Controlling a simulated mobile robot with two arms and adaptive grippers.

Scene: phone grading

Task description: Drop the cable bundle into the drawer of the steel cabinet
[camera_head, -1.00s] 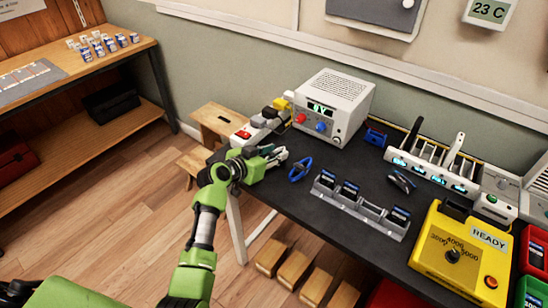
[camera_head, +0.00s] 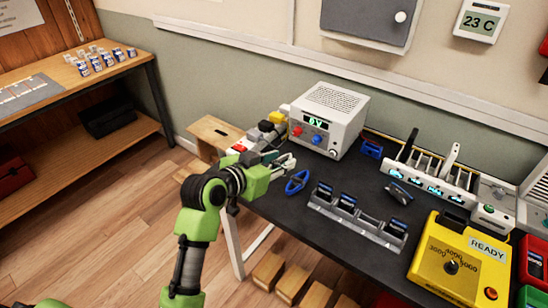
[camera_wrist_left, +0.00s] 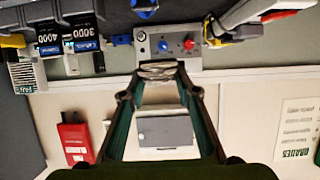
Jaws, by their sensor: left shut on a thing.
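My left gripper (camera_head: 284,162) is at the left end of the dark workbench, in front of the white power supply (camera_head: 333,118). In the left wrist view its fingertips (camera_wrist_left: 157,70) close on a small pale grey bundle (camera_wrist_left: 157,68), probably the cable bundle; its shape is unclear and the fingers hide most of it in the head view. A grey metal cabinet (camera_head: 367,20) with a white knob is on the wall behind the bench; it also shows between the fingers in the left wrist view (camera_wrist_left: 166,132). No open drawer shows. My right gripper is out of view.
A blue loop-shaped object (camera_head: 297,182) lies close to my left gripper. A grey holder (camera_head: 360,222), a yellow READY tester (camera_head: 455,270) and a white charging rack (camera_head: 440,190) fill the bench's right. A wooden stool (camera_head: 215,132) stands at the bench's left end.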

